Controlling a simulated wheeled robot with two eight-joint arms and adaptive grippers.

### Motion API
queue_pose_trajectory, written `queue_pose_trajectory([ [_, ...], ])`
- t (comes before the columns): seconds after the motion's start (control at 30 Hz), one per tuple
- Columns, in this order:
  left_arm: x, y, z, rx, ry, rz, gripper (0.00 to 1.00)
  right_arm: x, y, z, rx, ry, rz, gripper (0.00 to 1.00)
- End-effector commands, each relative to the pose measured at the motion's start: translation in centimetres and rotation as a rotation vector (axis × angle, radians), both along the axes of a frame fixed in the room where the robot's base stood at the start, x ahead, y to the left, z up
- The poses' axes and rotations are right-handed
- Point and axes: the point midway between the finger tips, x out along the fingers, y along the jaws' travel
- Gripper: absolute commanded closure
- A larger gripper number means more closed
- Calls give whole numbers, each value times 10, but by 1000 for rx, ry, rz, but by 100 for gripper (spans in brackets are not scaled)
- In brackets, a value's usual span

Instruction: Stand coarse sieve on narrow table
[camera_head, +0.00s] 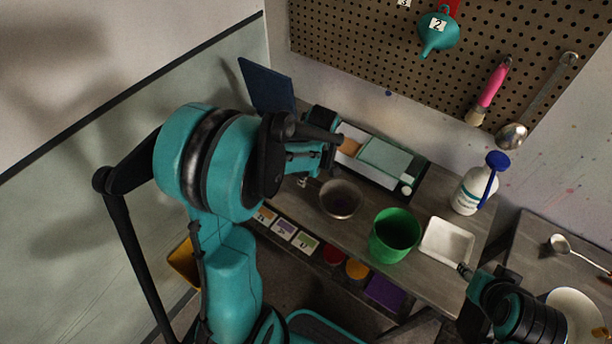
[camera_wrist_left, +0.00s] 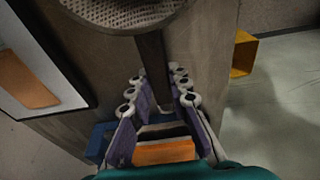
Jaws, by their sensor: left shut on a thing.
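The sieve shows in the left wrist view as a round grey mesh (camera_wrist_left: 125,12) with a straight dark handle (camera_wrist_left: 152,68). My left gripper (camera_wrist_left: 158,95) is shut on that handle. In the head view my left gripper (camera_head: 305,160) is over the left part of a grey-brown table (camera_head: 440,200), and the round grey sieve head (camera_head: 340,198) shows just right of it. I cannot tell whether the sieve touches the table. My right gripper (camera_head: 466,271) is near the table's front right corner; its fingers are too small to judge.
A green bucket (camera_head: 394,238), a white tray (camera_head: 446,241) and a white bottle (camera_head: 470,192) stand on the table. A pale box (camera_head: 386,158) lies at the back. Another table (camera_head: 525,245) with a plate (camera_head: 577,312) is at right. A dark blue panel (camera_head: 266,86) stands behind.

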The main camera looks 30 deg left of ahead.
Motion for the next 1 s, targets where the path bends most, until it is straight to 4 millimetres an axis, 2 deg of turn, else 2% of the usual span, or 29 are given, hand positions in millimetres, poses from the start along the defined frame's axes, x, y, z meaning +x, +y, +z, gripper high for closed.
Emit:
queue_pose_trajectory([
  [0.57,0,0,-9,0,0,0,100,0,0,-7,0,0,0,60],
  [0.6,0,0,-8,0,0,0,74,0,0,-7,0,0,0,60],
  [0.67,0,0,-8,0,0,0,59,0,0,-7,0,0,0,60],
  [1.0,0,0,-6,0,0,0,58,0,0,-7,0,0,0,60],
])
